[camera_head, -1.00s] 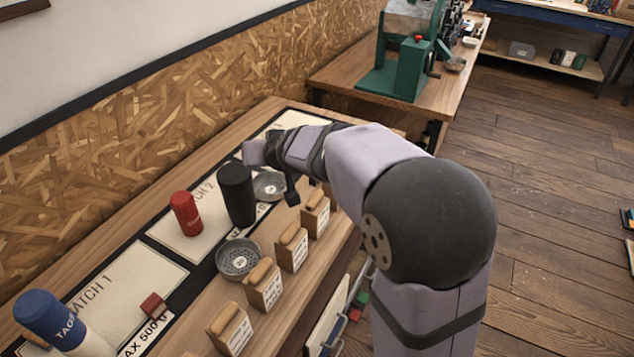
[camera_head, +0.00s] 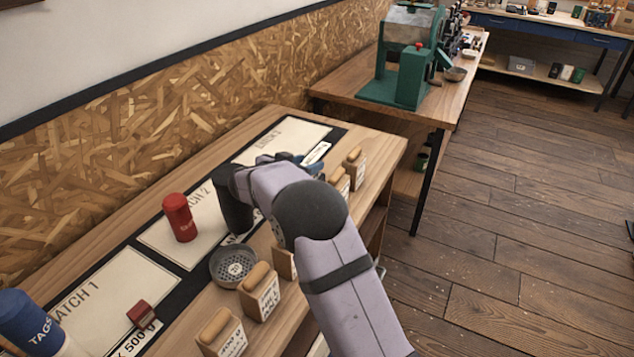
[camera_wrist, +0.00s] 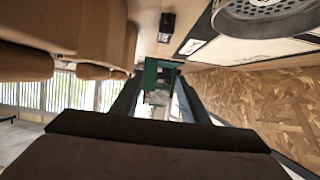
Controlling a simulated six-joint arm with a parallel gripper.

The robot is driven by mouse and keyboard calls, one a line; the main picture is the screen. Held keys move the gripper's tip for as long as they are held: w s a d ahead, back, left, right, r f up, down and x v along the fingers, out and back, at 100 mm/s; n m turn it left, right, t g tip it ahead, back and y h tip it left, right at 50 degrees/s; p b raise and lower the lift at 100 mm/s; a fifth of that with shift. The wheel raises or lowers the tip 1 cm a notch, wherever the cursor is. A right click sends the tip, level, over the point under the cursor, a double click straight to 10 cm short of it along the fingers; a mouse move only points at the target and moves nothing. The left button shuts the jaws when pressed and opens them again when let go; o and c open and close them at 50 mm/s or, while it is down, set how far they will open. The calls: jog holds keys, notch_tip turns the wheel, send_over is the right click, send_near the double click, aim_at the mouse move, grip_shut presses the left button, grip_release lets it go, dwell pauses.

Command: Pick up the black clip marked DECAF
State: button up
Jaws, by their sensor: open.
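I cannot make out DECAF lettering in either view. A small dark block (camera_wrist: 167,24) stands on the bench top in the wrist view, beside a pale label strip. It may be the black clip, but its marking is too small to read. My gripper (camera_wrist: 158,80) is open in the wrist view, with nothing seen between its fingers, and the dark block lies beyond them. In the head view my arm reaches over the bench and hides most of the gripper and the bench top around it.
On the bench are a red cylinder (camera_head: 180,217), a black cylinder (camera_head: 236,212) partly behind my arm, a perforated dish (camera_head: 233,264) and several wooden blocks (camera_head: 260,291) along the front. The pale far panel (camera_head: 288,138) looks clear. A green machine (camera_head: 405,72) stands beyond.

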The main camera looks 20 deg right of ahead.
jog(key=shift+f, duration=3.3)
jog(key=shift+p+x, duration=0.5)
jog(key=shift+x, duration=2.1)
jog(key=shift+a+f, duration=0.1)
jog(key=shift+c, duration=0.6)
grip_shut()
